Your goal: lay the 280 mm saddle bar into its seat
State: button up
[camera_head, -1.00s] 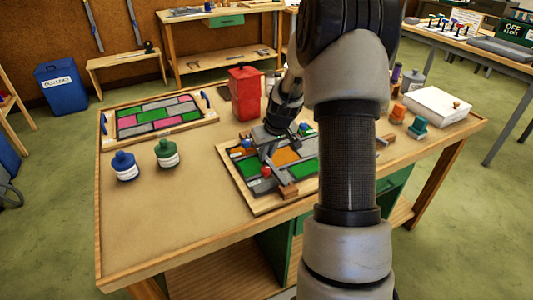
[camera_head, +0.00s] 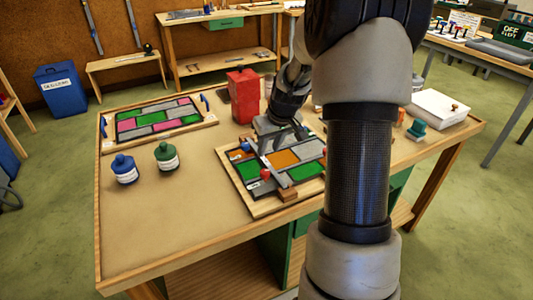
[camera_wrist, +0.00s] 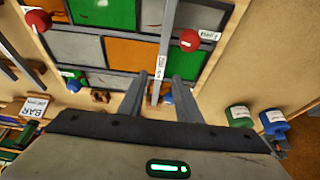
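The saddle bar (camera_wrist: 164,48) is a thin grey strip with a small white label that I cannot read for certain. It lies across the leaded panel of green, orange, grey and white panes, beside a red knob (camera_wrist: 189,40) and near a blue one (camera_wrist: 168,97). My gripper (camera_wrist: 160,76) is open over it, one finger on each side, with gaps visible between fingers and bar. In the head view, my gripper (camera_head: 282,139) is above the far part of the panel (camera_head: 253,207). I cannot tell whether the bar is fully down in its seat.
Green (camera_head: 167,155) and blue (camera_head: 124,168) bottles, a red can (camera_head: 243,96) and a second leaded panel (camera_head: 103,134) are on the table. The front left of the tabletop is clear.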

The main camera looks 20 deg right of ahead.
jog(key=v, duration=0.6)
jog(key=shift+r, duration=0.1)
